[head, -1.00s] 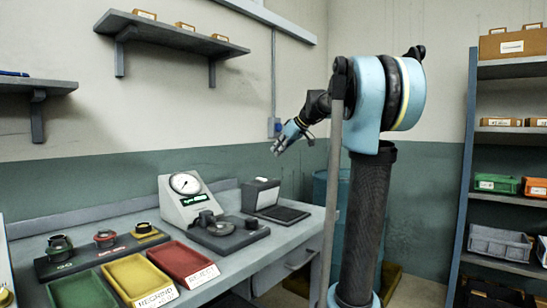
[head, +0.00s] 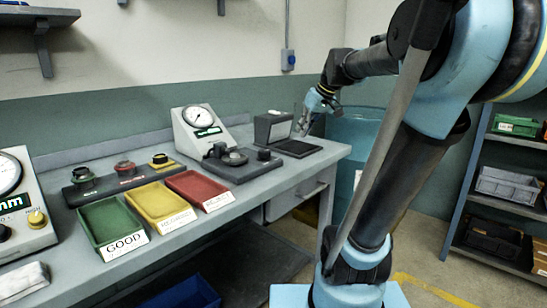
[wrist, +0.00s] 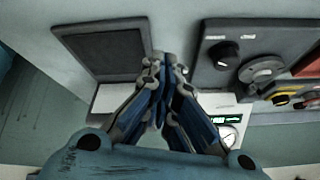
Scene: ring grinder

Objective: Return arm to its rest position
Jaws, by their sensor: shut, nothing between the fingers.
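My gripper (head: 304,127) is raised over the right end of the workbench (head: 330,158), in front of a dark box and pad as seen in the head view. My blue and black arm reaches to it from the right. In the wrist view my gripper (wrist: 161,62) has its blue and grey fingers together with nothing between them. Below it in that view are the bench top and the dark pad (wrist: 107,50).
The bench holds a dial gauge (head: 199,117), a dark ring fixture (head: 235,157), and green (head: 112,220), yellow (head: 160,200) and red (head: 197,186) trays. A blue barrel (head: 352,135) stands behind the arm. Shelving (head: 478,180) stands at the right.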

